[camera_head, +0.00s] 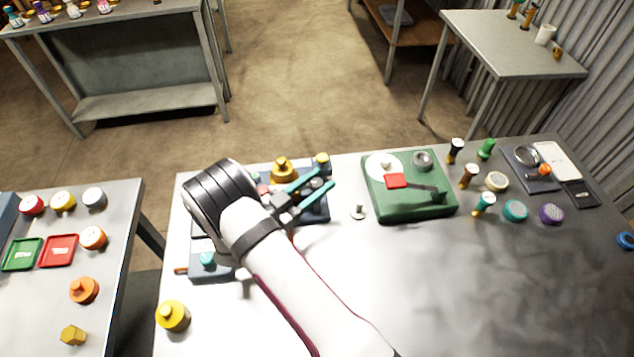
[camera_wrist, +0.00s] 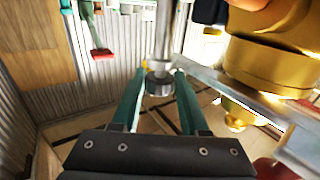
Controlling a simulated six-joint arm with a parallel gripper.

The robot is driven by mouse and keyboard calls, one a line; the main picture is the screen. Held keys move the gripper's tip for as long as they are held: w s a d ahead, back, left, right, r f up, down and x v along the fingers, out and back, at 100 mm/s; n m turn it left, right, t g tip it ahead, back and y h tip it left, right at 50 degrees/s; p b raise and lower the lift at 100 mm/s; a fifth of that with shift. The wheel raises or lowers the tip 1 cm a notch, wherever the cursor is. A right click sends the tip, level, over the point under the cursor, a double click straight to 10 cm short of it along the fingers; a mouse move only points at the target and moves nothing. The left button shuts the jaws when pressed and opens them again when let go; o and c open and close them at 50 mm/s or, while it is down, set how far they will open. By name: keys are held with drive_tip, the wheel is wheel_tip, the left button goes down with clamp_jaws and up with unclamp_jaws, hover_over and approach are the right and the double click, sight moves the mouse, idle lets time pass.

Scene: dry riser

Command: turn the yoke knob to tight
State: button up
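My gripper (camera_head: 322,180) has two teal fingers, spread apart, over the dark blue fixture on the bench. In the wrist view my gripper (camera_wrist: 157,76) is open, with a metal stem and its small collar (camera_wrist: 158,83) in the gap between the fingertips. I cannot tell whether the fingers touch it, or whether it is the yoke knob. A brass body (camera_head: 283,168) stands on the fixture just left of the fingers; a large brass part also shows close at the right in the wrist view (camera_wrist: 264,70). My arm hides much of the fixture; no tight mark is readable.
A green box (camera_head: 408,205) with a red block stands right of the fixture, with a small metal peg (camera_head: 358,211) between them. Several bottles and round caps lie farther right. A yellow knob (camera_head: 173,316) sits at the front left. The front right bench is clear.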

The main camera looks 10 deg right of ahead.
sight(312, 188)
drive_tip(key=o, duration=0.4)
drive_tip(key=shift+c, duration=0.2)
drive_tip(key=v, duration=0.7)
drive_tip(key=shift+s+a, duration=0.2)
